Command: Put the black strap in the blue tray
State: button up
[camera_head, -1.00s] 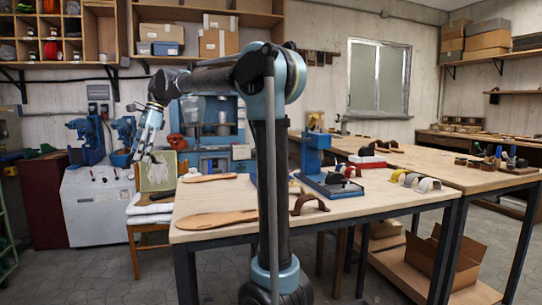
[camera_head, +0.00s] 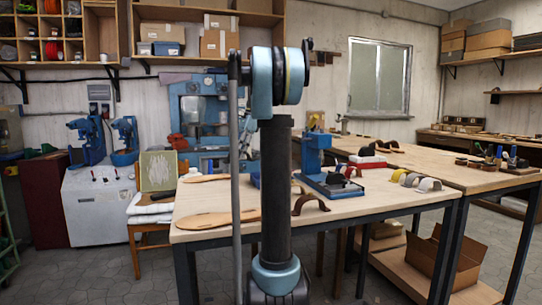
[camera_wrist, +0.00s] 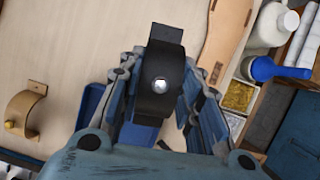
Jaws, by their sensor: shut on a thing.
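My gripper (camera_wrist: 158,112) is shut on the black strap (camera_wrist: 165,60) in the wrist view. The strap is a dark curved band with a bright round snap, held between the two fingers above a pale wooden surface. Part of a blue thing (camera_wrist: 92,101), likely the blue tray, shows beside and below the left finger; the gripper and strap hide most of it. I cannot tell whether the strap touches it. In the head view my gripper is out of sight, and I cannot single out the tray there.
A tan strap (camera_wrist: 25,112) lies at left in the wrist view. In the head view a workbench (camera_head: 375,203) carries a blue press (camera_head: 315,150) and several straps.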

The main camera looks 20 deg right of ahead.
jog(key=s+d+f+m, duration=0.1)
jog(key=s+d, duration=0.2)
jog(key=d, duration=1)
jog(key=shift+t, duration=0.3)
jog(key=shift+d+f, duration=0.2)
jog(key=shift+f, duration=3.7)
jog(key=shift+f, duration=0.25)
jog(key=o, duration=0.9)
jog(key=o, duration=0.4)
jog(key=shift+r, duration=0.1)
jog(key=shift+r, duration=3.4)
